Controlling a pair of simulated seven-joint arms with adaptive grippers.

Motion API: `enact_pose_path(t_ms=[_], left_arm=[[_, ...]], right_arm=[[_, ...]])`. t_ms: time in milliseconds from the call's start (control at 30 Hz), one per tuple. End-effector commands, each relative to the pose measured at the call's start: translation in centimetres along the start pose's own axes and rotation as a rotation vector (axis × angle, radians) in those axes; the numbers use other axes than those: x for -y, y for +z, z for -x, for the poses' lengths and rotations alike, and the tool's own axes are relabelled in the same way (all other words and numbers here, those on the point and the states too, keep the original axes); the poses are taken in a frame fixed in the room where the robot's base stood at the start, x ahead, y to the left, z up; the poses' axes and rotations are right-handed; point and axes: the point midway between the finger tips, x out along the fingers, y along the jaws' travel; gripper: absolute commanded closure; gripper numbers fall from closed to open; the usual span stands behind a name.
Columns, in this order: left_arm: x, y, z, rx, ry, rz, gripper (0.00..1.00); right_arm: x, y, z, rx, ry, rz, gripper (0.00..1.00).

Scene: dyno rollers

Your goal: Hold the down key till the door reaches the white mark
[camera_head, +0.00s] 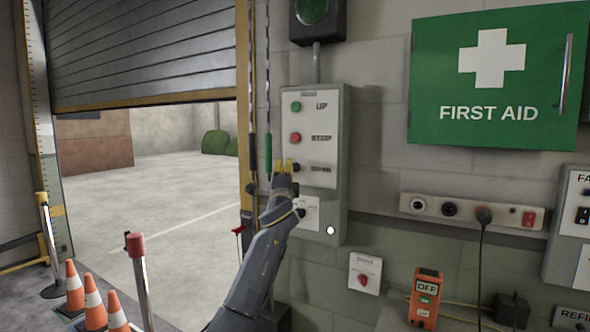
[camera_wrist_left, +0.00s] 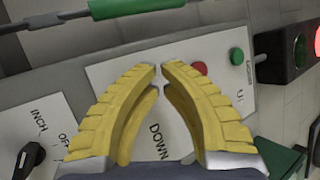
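The roller door (camera_head: 150,50) is partly raised, its bottom edge well above the floor. A pale strip with ticks (camera_head: 38,80) runs down the left guide; I cannot single out a white mark on it. The grey control box (camera_head: 318,110) has a green up button, a red stop button (camera_head: 295,137) and a DOWN label (camera_wrist_left: 158,142). My left gripper (camera_head: 287,166) has yellow fingers, tips nearly together, at the DOWN row. The wrist view shows the fingertips (camera_wrist_left: 160,68) over the panel, hiding the down key. I cannot tell whether they press it. My right gripper is not in view.
A dark selector knob (camera_wrist_left: 28,160) sits beside the INCH and OFF labels. A signal lamp (camera_head: 313,12) is above the box. Cones (camera_head: 93,305) and posts (camera_head: 140,285) stand at lower left. A first aid cabinet (camera_head: 497,80) and sockets (camera_head: 470,210) are on the right wall.

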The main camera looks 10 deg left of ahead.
Motion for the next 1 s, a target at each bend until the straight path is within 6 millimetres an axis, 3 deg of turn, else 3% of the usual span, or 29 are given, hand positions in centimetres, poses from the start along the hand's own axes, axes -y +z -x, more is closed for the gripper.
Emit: enact_pose_path(t_ms=[1000], left_arm=[[-0.38, -0.38, -0.73, 0.0, 0.0, 0.0, 1.0]], right_arm=[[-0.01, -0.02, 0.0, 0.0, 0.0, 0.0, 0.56]])
